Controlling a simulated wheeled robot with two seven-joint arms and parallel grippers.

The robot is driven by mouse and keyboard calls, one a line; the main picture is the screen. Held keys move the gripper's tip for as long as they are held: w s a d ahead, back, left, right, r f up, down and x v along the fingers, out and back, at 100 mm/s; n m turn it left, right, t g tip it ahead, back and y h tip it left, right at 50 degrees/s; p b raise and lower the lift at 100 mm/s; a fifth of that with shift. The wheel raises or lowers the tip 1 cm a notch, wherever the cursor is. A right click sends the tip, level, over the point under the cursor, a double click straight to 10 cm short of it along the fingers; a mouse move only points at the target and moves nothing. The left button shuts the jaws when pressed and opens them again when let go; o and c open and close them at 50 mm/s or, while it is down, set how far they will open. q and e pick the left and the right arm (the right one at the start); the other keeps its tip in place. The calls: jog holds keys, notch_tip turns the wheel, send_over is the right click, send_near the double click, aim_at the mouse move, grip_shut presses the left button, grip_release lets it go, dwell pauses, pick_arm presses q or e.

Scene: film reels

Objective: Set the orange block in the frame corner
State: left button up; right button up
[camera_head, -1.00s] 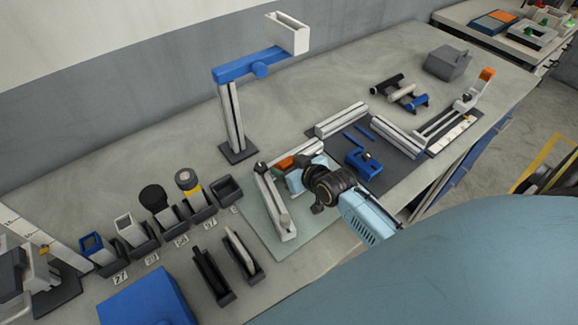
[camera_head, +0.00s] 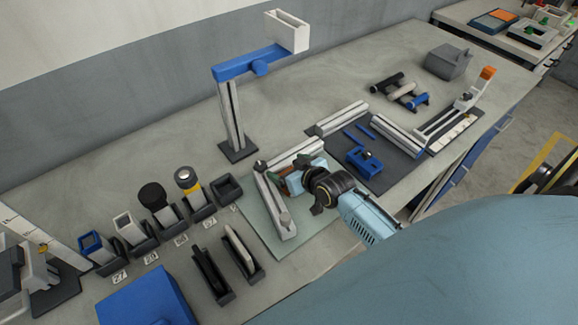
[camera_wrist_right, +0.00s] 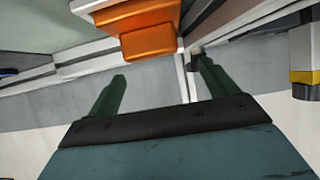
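The orange block (camera_wrist_right: 150,42) is large at the top of the right wrist view, just past my fingertips and close beside the corner where two pale rails meet. I cannot tell if it touches them. In the head view only a small reddish-orange part of it (camera_head: 283,170) shows by my gripper. The frame is a white rail (camera_head: 272,208) and a back rail (camera_head: 306,149) set at an angle on a pale green mat (camera_head: 314,228). My right gripper (camera_head: 291,182) is low inside this corner; its two dark green fingers (camera_wrist_right: 162,88) are apart with nothing between them. My left gripper is out of view.
A blue clamp-like part (camera_head: 365,162) lies on a dark mat to the right. A blue-armed stand (camera_head: 232,115) rises behind. A blue box (camera_head: 147,297) is at front left. Open table lies behind the frame.

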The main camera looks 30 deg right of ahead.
jog(key=shift+r, duration=0.35)
jog(key=p+v, duration=0.1)
jog(key=v, duration=1.1)
jog(key=shift+r, duration=0.2)
